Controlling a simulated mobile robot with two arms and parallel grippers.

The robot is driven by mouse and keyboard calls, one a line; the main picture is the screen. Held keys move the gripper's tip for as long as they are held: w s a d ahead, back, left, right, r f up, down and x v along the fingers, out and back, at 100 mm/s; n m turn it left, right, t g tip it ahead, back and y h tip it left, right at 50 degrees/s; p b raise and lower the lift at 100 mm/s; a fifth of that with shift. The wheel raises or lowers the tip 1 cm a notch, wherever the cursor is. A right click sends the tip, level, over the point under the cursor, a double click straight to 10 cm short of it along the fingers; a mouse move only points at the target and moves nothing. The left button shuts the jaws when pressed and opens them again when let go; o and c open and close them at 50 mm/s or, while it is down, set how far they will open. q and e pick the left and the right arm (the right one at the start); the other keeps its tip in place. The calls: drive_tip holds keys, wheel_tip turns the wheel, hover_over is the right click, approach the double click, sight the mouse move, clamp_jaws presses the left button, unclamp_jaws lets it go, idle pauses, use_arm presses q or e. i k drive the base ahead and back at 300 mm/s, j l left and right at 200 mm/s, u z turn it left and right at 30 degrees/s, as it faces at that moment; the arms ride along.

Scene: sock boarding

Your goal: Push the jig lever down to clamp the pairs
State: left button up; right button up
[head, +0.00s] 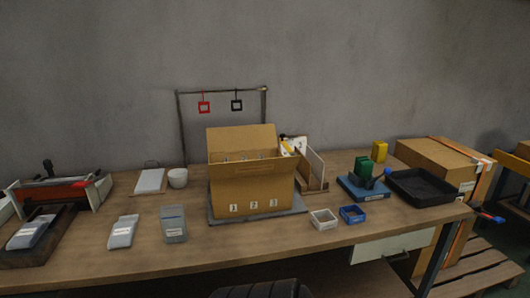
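No part labelled as a jig shows. A blue-based fixture (362,189) stands on the right of the bench with a green block (364,168) on it and a dark arm rising beside the block. At the far left is a device with a red bar (55,192) and an upright black handle (48,168). I cannot tell which of these is the jig lever. Flat grey packets with white labels, possibly pairs, lie at the left: one (122,232), another (173,224), and some (30,231) on a dark wooden base. Neither of my grippers is in view.
An open cardboard box (252,192) numbered 1, 2, 3 stands mid-bench on a grey plate. The front left bench (150,255) is clear.

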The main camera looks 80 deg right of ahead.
sight(386, 171)
drive_tip(key=z, duration=3)
